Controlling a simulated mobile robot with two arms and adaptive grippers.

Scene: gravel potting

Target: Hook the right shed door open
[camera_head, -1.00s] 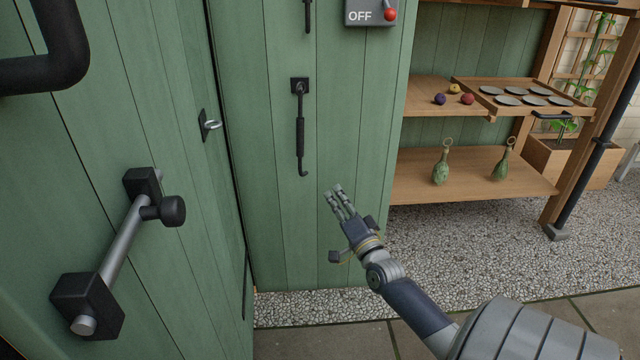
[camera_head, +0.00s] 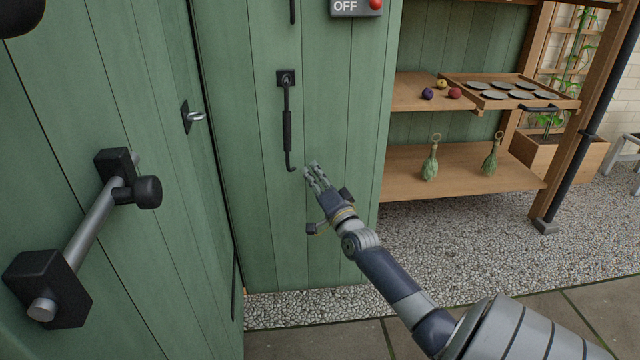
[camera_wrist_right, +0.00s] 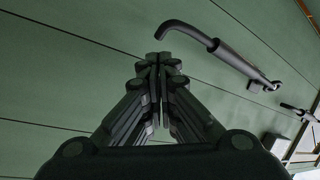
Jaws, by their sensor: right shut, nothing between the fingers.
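The right shed door (camera_head: 90,150) is a green plank door at the left, with a steel eye (camera_head: 193,117) on a dark plate near its edge. A black hook (camera_head: 287,130) hangs straight down from a plate on the green wall (camera_head: 260,220); its bent tip is at the bottom. My right gripper (camera_head: 311,171) is shut and empty, just right of the hook's tip and apart from it. In the right wrist view the closed fingers (camera_wrist_right: 157,62) point at the green wall, with the hook (camera_wrist_right: 232,57) to their upper right. My left gripper is not in view.
A slide bolt (camera_head: 90,225) with a black knob juts from the door. A grey box marked OFF (camera_head: 356,7) is above the hook. Gravel (camera_head: 440,245) lies below.

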